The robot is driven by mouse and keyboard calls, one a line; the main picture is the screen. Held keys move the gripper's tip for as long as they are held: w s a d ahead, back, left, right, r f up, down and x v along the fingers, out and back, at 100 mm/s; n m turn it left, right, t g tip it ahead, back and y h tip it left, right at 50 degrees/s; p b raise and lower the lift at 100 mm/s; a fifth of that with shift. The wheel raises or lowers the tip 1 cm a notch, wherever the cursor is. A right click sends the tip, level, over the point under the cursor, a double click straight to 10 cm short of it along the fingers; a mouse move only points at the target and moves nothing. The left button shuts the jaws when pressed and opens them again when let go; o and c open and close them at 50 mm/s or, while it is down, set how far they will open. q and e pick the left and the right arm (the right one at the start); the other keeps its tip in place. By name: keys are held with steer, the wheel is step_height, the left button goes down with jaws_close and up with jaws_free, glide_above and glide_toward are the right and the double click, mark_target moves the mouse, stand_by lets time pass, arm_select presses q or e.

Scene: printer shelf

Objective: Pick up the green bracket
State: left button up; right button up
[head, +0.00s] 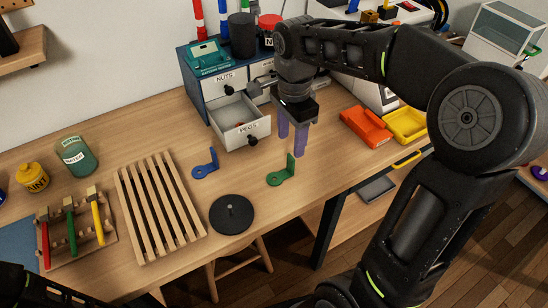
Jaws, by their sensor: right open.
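The green bracket (284,174) stands on the wooden table near its front edge, with its flat foot to the left and an upright plate on the right. My right gripper (291,145) hangs just above and behind it, fingers pointing down. Its two purple fingers are apart, with nothing seen between them, and do not appear to touch the bracket. A similar blue bracket (206,166) lies to the left of the green one. My left gripper is not clearly visible; only a dark part of my body shows at the bottom left.
An open drawer (240,122) juts out behind the brackets. A black disc with a peg (231,214) and a slatted wooden rack (158,208) are left. An orange bin (365,126) and a yellow tray (405,124) are right. Bare tabletop surrounds the green bracket.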

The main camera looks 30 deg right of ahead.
mark_target(291, 157)
steer(key=shift+s+r, duration=0.1)
steer(key=shift+s, duration=0.15)
steer(key=shift+f, duration=1.35)
steer(key=shift+f+p, duration=0.4)
steer(key=shift+f, duration=2.2)
jaws_close()
